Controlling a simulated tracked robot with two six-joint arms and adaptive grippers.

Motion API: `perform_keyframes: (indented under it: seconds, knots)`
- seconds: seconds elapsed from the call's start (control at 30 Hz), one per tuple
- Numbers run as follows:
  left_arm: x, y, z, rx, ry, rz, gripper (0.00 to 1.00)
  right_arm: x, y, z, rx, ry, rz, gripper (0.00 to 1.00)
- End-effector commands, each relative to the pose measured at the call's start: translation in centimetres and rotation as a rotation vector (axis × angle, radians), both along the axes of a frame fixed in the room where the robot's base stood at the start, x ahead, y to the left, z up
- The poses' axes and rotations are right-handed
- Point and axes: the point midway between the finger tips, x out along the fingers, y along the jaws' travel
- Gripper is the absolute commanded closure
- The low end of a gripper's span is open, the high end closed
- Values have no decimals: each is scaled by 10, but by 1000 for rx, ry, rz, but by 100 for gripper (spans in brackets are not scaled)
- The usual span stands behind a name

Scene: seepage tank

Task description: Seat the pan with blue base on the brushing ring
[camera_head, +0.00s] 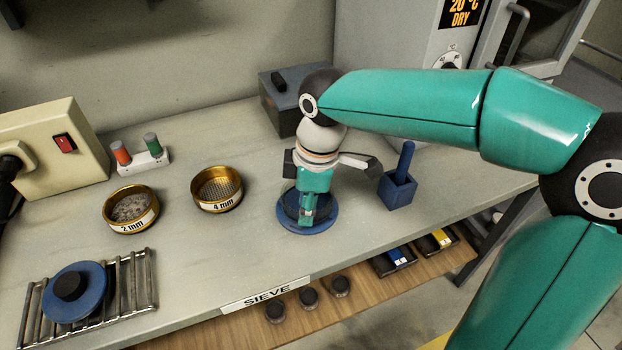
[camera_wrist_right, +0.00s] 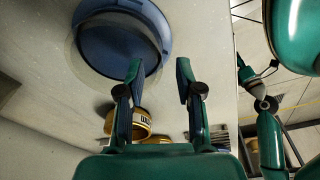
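A round blue-based piece (camera_head: 289,226) stands on the bench under my right gripper (camera_head: 308,212); it looks like the pan with blue base. The right wrist view shows its blue base (camera_wrist_right: 110,40) and a thin grey see-through wall. I cannot tell a separate brushing ring beneath it. My right gripper, also in the right wrist view (camera_wrist_right: 160,68), has its fingers apart, one over the near rim and one outside it. My left gripper is outside the head view; a small dark and green part (camera_wrist_right: 260,85) in the right wrist view may be it.
A blue disc with a dark knob (camera_head: 90,273) lies on a wire rack (camera_head: 140,275). Brass sieves marked 2 mm (camera_head: 131,212) and 4 mm (camera_head: 217,191) stand left of the pan. A blue holder with a handle (camera_head: 397,190) stands right. Bare bench lies in front of the sieves.

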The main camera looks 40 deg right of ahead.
Motion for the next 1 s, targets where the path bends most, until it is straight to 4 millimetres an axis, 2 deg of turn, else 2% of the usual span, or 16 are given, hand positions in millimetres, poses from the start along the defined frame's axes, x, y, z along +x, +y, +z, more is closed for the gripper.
perform_keyframes:
  seconds: [0.3,0.5,0.7,1.0]
  knots:
    - [0,0,0,0,0,0,60,-4,-5,61,2,-6,1,65]
    - [0,0,0,0,0,0,60,-7,-8,92,2,-3,1,65]
    - [0,0,0,0,0,0,60,-8,-10,105,2,-1,1,65]
    - [0,0,-1,0,1,0,60,-9,-10,106,1,-1,0,65]
